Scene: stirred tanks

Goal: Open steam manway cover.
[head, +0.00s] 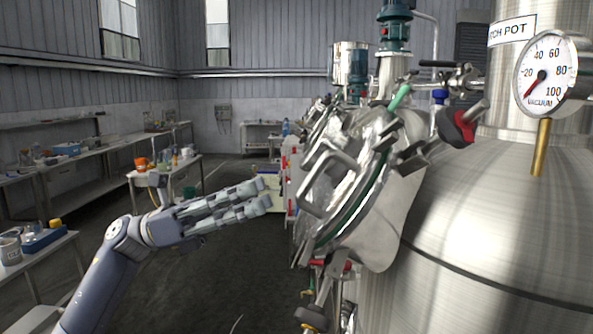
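The steam manway cover (342,207) is a shiny round metal lid on the slanted neck at the left side of the large steel tank (500,240). A bent bar handle (312,208) stands out from its face. A green gasket line (376,182) shows between the lid and the neck; I see no clear gap there. A clamp with a red and black knob (458,127) sticks out at the upper right of the rim. My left gripper (267,195) is left of the cover, apart from the handle, fingers pointing right, open and empty. My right gripper is out of view.
A vacuum gauge (546,75) is on the tank at right. Pipes and a teal motor (395,25) rise behind the cover. Benches (90,186) with small items line the left wall. The dark floor (225,265) left of the cover is clear.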

